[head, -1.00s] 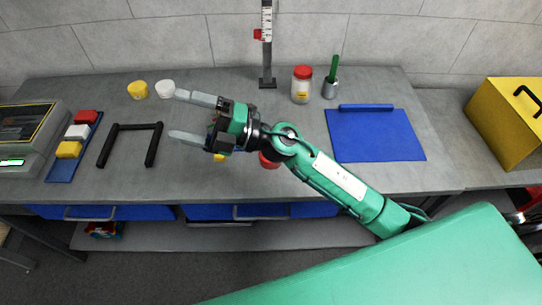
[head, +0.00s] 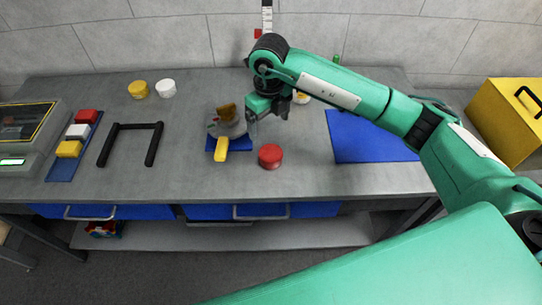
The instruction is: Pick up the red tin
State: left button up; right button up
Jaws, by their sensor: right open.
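The red tin (head: 270,156) is a small round tin standing on the grey workbench (head: 190,180), near the middle. My right gripper (head: 264,118) is open and points down, just behind the tin in the picture and apart from it. Its fingers are small and partly hidden by the wrist. The tin is in plain sight with nothing on it. My left gripper is out of the picture.
A grey round device with a yellow handle (head: 220,150) sits on a small blue mat left of the tin. A larger blue mat (head: 360,138) lies to the right. A black frame (head: 104,146), colored blocks (head: 78,131) and a yellow toolbox (head: 506,130) stand farther out. Bench in front is clear.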

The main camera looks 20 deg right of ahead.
jog(key=p, duration=0.2)
send_over(271, 152)
jog(key=f, duration=0.8)
jog(key=shift+s+a+f, duration=0.15)
jog(key=shift+a+f, duration=0.05)
jog(key=f+p, duration=0.1)
jog(key=f, duration=0.3)
jog(key=shift+d+f+p, duration=0.1)
jog(key=shift+d+p, duration=0.1)
jog(key=shift+p, duration=0.2)
jog(key=shift+f, duration=0.55)
jog(key=c, duration=1.1)
jog(key=shift+r, duration=0.1)
jog(key=shift+c, duration=0.6)
